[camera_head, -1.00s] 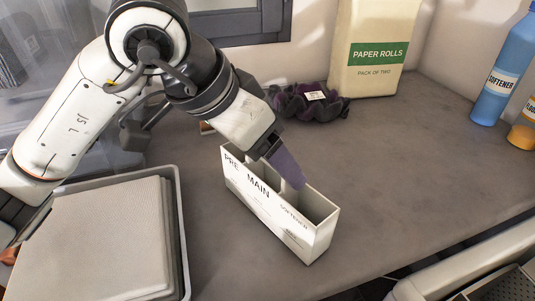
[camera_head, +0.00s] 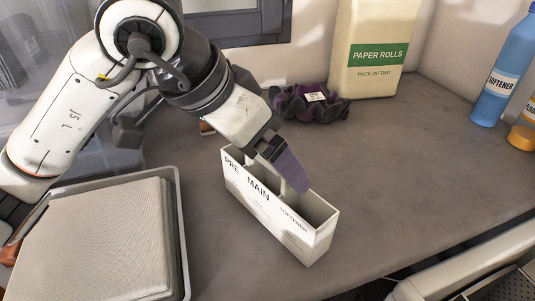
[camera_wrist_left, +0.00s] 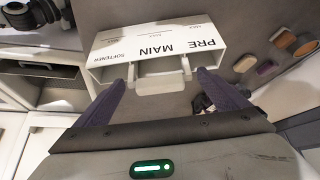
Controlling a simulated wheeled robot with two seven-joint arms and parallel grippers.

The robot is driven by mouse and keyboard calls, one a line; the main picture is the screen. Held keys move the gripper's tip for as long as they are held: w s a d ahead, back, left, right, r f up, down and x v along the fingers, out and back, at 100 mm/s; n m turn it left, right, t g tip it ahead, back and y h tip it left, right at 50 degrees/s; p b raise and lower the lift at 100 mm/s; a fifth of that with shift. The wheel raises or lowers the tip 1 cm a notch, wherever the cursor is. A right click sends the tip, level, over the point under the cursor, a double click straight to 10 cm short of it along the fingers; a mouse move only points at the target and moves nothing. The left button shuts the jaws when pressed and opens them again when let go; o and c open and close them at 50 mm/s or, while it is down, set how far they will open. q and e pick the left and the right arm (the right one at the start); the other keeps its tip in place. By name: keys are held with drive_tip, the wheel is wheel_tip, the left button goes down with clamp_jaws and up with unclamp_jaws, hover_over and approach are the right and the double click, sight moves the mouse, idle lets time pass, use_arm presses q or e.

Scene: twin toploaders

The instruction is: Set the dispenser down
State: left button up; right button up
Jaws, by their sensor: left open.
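The dispenser (camera_head: 283,224) is a white, open-topped box with compartments, marked PRE, MAIN and SOFTENER. It stands upright on the grey counter in the head view. In the left wrist view the dispenser (camera_wrist_left: 205,40) shows its lettered face and open compartments. My left gripper (camera_head: 288,168) is over the dispenser's top in the head view. In the left wrist view my left gripper (camera_wrist_left: 163,82) is open, its purple fingers apart on either side of a small white tab in the middle of the dispenser. Contact cannot be told. My right gripper is out of view.
A grey tray (camera_head: 181,235) holding a pale folded stack is at left. A blue softener bottle (camera_head: 497,75) stands at far right. The counter (camera_head: 420,170) right of the dispenser is clear.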

use_arm(q)
drive_tip(key=v, duration=1.1)
drive_tip(key=shift+s, duration=0.1)
